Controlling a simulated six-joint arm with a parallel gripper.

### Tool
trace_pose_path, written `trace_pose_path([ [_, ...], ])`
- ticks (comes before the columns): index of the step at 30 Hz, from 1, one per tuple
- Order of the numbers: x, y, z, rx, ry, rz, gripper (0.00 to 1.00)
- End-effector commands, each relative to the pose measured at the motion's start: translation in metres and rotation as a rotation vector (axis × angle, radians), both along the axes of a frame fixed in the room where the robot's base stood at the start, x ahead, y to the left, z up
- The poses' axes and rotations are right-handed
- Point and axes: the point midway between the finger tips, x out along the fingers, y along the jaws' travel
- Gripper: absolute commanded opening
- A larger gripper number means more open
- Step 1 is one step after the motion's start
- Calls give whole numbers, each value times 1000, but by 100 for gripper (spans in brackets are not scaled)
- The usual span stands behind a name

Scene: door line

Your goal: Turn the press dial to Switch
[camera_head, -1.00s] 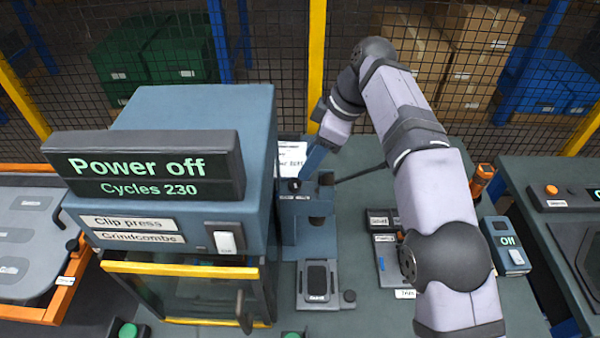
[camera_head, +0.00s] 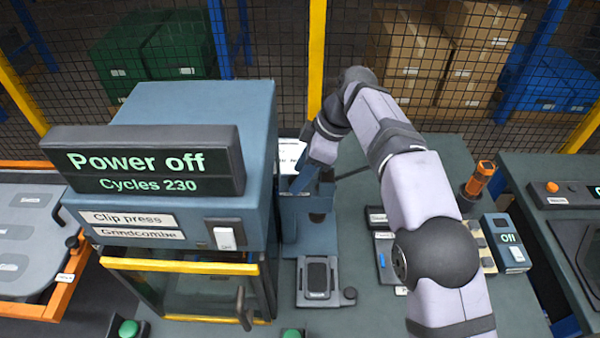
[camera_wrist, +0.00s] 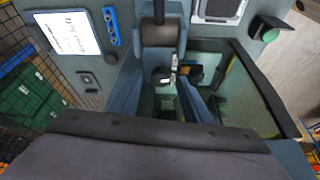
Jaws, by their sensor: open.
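The clip press (camera_head: 190,110) is a blue-grey cabinet on the left with a display (camera_head: 145,162) reading "Power off" and "Cycles 230". A smaller blue press (camera_head: 312,235) stands to its right. In the wrist view a small dark knob (camera_wrist: 161,75), which looks like the dial, sits below a grey cylinder. Its markings are too small to read. My gripper (camera_head: 300,183) is at the top of the small press and hides the knob in the head view. In the wrist view my gripper's blue fingers (camera_wrist: 162,92) are apart, one on each side of the knob; I cannot tell whether they touch it.
A white rocker switch (camera_head: 226,238) is on the cabinet front above a yellow-edged guard door (camera_head: 180,268). A small black fixture (camera_head: 317,280) sits on the bench before the small press. An orange tool (camera_head: 480,178) and a box reading "Off" (camera_head: 507,243) stand right.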

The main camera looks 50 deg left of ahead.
Motion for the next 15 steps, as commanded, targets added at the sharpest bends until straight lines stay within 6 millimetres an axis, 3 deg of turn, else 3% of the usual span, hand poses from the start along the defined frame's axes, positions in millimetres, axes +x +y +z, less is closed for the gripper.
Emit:
trace_pose_path([
  [11,-2,1,-5,-1,1,0,44],
  [15,-2,1,-5,-1,1,0,11],
])
